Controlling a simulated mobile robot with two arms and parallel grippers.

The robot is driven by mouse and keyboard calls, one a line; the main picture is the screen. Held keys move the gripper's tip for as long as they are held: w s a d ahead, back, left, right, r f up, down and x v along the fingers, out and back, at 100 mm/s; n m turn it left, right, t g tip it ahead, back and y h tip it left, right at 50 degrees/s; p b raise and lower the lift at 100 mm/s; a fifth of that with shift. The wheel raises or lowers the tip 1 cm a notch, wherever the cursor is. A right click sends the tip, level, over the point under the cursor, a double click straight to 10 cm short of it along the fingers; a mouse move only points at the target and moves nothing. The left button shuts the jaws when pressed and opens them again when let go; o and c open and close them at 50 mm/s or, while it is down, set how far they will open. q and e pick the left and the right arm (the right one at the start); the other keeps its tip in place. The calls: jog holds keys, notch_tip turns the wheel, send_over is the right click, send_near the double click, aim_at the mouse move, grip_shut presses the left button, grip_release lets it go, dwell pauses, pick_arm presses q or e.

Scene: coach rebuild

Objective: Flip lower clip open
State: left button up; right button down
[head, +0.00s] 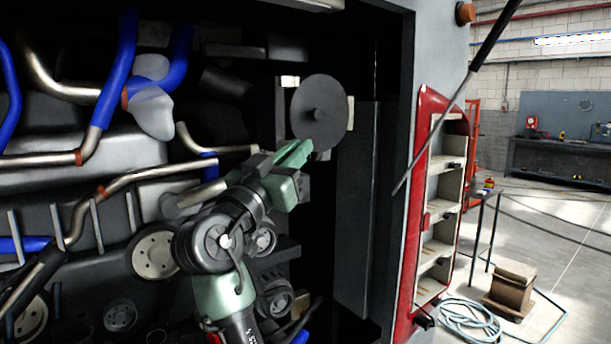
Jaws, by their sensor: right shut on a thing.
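My right gripper (297,152) is green and reaches into the open engine bay from below. Its fingers are shut at the lower left edge of a round dark grey disc (320,112). The thing between the fingers is small and mostly hidden by them; by its place it is the lower clip. I cannot make out the clip's shape or how far it is turned. One small pale block (290,82) shows at the disc's upper left, and another pale piece (350,113) at its right edge. My left gripper is out of view.
Blue hoses (118,65) and metal pipes (130,172) fill the bay's left side, with pulleys (154,255) below. A dark upright panel (352,210) bounds the bay on the right. Outside it are an open red-edged door (411,215) and a slanting strut (455,100).

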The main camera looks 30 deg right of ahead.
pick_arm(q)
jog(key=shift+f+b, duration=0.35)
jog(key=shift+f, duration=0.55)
pick_arm(e)
jog(key=shift+w+a+r+m+g+h, duration=0.1)
jog(key=shift+w+a+m+g+h, duration=0.35)
jog(key=shift+m+g, duration=1.2)
jog(key=shift+w+a+f+m+g+h, duration=0.15)
jog(key=shift+a+m+g+h, duration=0.4)
jog(key=shift+g, duration=2.15)
jog(key=shift+w+a+r+m+g+h, duration=0.15)
jog(key=shift+w+a+m+g+h, duration=0.2)
jog(key=shift+a+m+g, duration=1.25)
jog(key=shift+d+n+g, duration=0.3)
jog(key=shift+d+g, duration=0.25)
jog(key=shift+d, duration=0.3)
jog(key=c, duration=1.5)
grip_release()
